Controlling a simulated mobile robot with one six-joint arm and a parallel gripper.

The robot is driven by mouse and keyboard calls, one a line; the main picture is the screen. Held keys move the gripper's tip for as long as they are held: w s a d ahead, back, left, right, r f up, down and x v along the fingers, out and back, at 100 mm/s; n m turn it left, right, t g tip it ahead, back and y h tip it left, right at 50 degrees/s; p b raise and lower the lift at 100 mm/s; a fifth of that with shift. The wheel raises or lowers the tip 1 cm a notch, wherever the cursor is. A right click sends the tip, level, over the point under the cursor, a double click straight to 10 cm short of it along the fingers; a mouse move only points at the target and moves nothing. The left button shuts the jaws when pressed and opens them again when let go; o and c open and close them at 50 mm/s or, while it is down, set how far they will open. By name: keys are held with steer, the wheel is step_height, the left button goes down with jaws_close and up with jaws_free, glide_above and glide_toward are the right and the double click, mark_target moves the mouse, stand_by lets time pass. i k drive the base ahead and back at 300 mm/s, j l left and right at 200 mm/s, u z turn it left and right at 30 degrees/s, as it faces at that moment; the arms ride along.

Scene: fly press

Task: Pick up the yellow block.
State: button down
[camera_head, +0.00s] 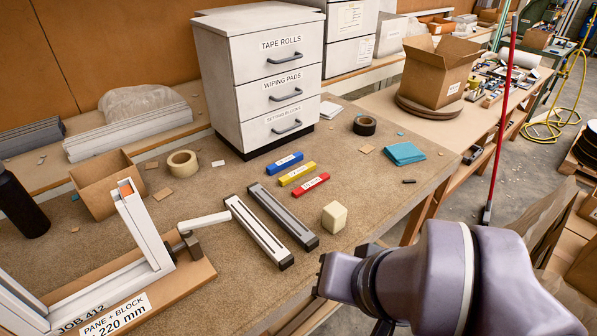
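The yellow block (297,174) is a flat bar with a small white label. It lies on the brown workbench (225,262) in front of the drawer cabinet. A blue bar (284,163) lies just behind it and a red bar (311,185) just in front, each apart from it. My arm comes in from the lower right. Its end, where my gripper (322,274) partly shows, is at the bench's front edge, right of and nearer than the yellow block and clear of it. The fingers are too hidden to tell open from shut.
A pale cream cube (334,217) and two slotted rails (284,216) lie between my gripper and the bars. The white drawer cabinet (215,75) stands close behind. A white frame (145,228) is at left. A tape roll (364,125) and teal pads (404,153) lie right.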

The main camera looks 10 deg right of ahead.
mark_target(292, 177)
steer(key=i+l+u, duration=0.4)
steer(key=l, duration=0.2)
steer(key=i+l+u, duration=0.2)
steer(key=l, duration=0.15)
steer(key=i+l+u, duration=0.2)
steer(key=l, duration=0.15)
steer(key=i+l+u, duration=0.2)
steer(key=l, duration=0.2)
steer(key=k+j, duration=0.05)
steer(key=k, duration=0.05)
